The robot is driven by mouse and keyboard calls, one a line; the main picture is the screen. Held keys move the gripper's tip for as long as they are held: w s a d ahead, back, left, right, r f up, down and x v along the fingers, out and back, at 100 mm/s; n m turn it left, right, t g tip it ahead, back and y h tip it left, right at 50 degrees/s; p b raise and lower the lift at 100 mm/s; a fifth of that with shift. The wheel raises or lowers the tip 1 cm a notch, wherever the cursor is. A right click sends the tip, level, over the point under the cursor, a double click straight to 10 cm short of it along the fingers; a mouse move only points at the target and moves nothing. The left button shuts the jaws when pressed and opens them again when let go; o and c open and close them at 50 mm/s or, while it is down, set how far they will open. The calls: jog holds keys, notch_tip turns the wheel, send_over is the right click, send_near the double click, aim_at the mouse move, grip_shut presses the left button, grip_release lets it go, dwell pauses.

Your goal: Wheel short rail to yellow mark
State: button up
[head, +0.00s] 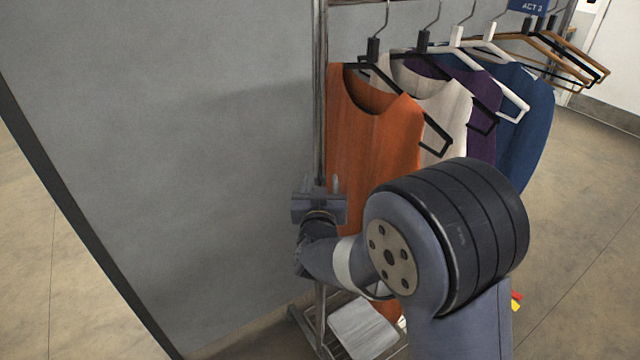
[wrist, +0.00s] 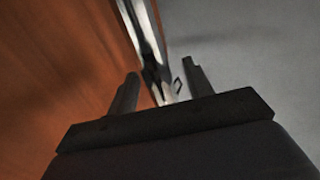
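The clothes rail's upright metal post (head: 319,90) stands left of the hanging clothes. My gripper (head: 321,187) is at the post, below the middle of the picture. In the wrist view the post (wrist: 150,45) runs down between the two finger tips of my gripper (wrist: 160,85), with gaps on both sides, so it is open around or just behind the post; the depth is hard to tell. A small red and yellow patch (head: 516,300) shows on the floor right of my arm; I cannot tell whether it is the yellow mark.
An orange top (head: 375,135), a white, a purple and a blue top (head: 525,115) hang on the rail, beside several empty hangers. A grey panel (head: 190,150) stands close on the left. A pale box (head: 362,328) sits low at the rail's base. Floor (head: 590,230) is open at right.

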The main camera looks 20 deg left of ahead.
grip_shut()
dwell(0.3)
jog(key=w+d+b, duration=0.2)
jog(key=shift+w+d, duration=0.15)
jog(key=shift+w, duration=0.25)
jog(key=shift+o, duration=0.2)
grip_release()
jog(key=shift+s, duration=0.1)
